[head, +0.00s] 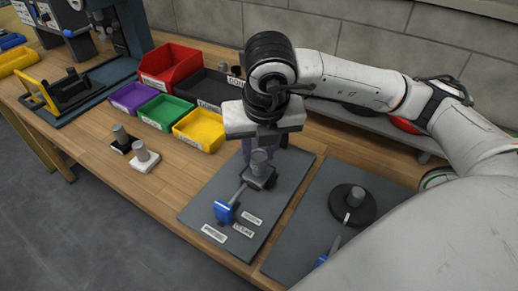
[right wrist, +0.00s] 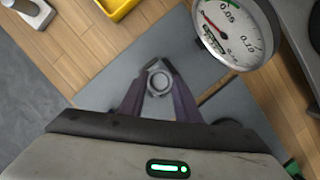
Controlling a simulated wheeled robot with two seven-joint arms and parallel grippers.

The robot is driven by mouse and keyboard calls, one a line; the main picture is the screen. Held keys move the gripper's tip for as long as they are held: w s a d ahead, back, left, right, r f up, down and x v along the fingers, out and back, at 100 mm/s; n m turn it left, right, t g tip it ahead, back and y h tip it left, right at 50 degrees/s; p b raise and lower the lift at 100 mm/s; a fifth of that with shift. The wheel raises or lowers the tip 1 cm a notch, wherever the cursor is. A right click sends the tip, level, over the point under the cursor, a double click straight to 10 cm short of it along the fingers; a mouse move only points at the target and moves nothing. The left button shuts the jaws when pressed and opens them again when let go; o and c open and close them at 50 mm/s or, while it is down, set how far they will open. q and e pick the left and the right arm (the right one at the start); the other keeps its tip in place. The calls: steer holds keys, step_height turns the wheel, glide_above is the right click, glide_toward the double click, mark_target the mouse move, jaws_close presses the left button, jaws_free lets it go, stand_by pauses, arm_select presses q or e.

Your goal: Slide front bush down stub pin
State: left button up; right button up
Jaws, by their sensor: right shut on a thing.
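My right gripper (head: 259,152) points down over the near grey board (head: 215,190). Its fingers are shut on a grey round bush (head: 260,159), which also shows end-on as a ring in the right wrist view (right wrist: 158,81) between the fingertips (right wrist: 158,92). The bush appears upright, just above or on a dark block (head: 261,178) at the end of a thin rod. A blue piece (head: 225,212) sits at the rod's other end. The stub pin is hidden or not distinct, so I cannot tell how far the bush is down it. My left gripper is not in view.
A second board (head: 310,215) to the right carries a black disc (head: 365,210) with a grey post. Red (head: 170,65), purple, green and yellow (head: 200,130) bins stand behind left. Two small stands (head: 145,160) sit left. A dial gauge (right wrist: 235,30) shows in the wrist view.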

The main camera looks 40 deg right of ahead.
steer(key=o, duration=1.2)
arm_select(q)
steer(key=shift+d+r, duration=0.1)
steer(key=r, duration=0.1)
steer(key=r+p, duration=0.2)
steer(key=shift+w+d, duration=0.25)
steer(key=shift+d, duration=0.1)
arm_select(e)
steer(key=v, duration=1)
steer(key=shift+s+r, duration=0.1)
steer(key=shift+r, duration=0.05)
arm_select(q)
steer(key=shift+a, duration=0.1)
